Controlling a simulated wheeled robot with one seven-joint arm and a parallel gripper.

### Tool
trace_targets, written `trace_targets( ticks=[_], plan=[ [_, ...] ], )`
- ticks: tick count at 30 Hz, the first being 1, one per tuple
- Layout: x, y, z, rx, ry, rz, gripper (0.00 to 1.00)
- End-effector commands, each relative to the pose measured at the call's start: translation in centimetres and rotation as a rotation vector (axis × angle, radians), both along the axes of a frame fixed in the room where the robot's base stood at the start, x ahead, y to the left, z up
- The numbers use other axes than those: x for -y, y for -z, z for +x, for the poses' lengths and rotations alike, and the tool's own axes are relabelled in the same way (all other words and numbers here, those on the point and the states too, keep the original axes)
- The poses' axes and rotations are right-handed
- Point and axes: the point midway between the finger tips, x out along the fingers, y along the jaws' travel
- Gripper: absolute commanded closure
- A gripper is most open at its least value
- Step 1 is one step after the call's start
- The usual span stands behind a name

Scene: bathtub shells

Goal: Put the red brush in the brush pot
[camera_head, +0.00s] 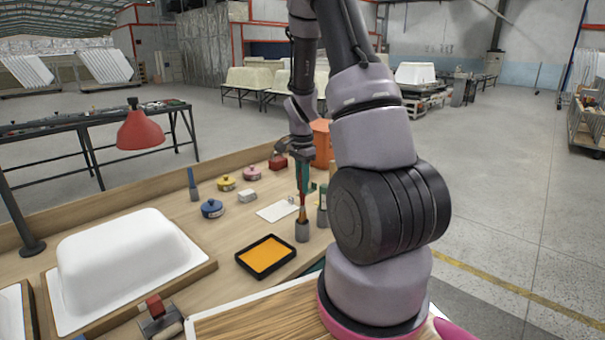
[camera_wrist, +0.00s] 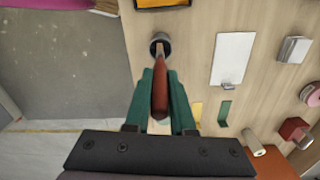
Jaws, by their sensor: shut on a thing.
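The red brush (camera_wrist: 160,95) is between the green fingers of my gripper (camera_wrist: 163,112), which is shut on its dark red handle. In the head view my gripper (camera_head: 303,180) is above the brush pot and the brush hangs about upright. The brush pot (camera_head: 302,233) is a small grey cylinder on the bench. The brush's tan lower end (camera_head: 302,214) is at the pot's mouth. In the wrist view the lower end overlaps the opening of the pot (camera_wrist: 160,39). I cannot tell how deep it is inside.
A second grey holder (camera_head: 322,218) stands just right of the pot. A black tray of orange paint (camera_head: 265,257) lies in front, and a white card (camera_head: 277,211) behind left. A white tub shell (camera_head: 125,262) is at left.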

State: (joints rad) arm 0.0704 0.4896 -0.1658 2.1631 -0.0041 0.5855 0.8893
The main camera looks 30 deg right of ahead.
Motion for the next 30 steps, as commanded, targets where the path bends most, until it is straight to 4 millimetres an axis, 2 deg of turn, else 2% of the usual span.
trace_targets(
  ticks=[6, 12, 18, 27, 28, 30],
  plan=[
    [0.0, 2.7, -0.1, -0.003, 0.0, 0.0, 1.0],
    [0.0, 4.5, 0.0, -0.001, 0.0, 0.0, 1.0],
    [0.0, 5.4, 0.0, -0.001, 0.0, 0.0, 1.0],
    [0.0, 5.6, 0.0, 0.0, 0.0, 0.0, 1.0],
    [0.0, 5.6, 0.0, 0.0, 0.0, 0.0, 0.74],
    [0.0, 5.6, 0.0, 0.0, 0.0, 0.0, 0.47]
  ],
)
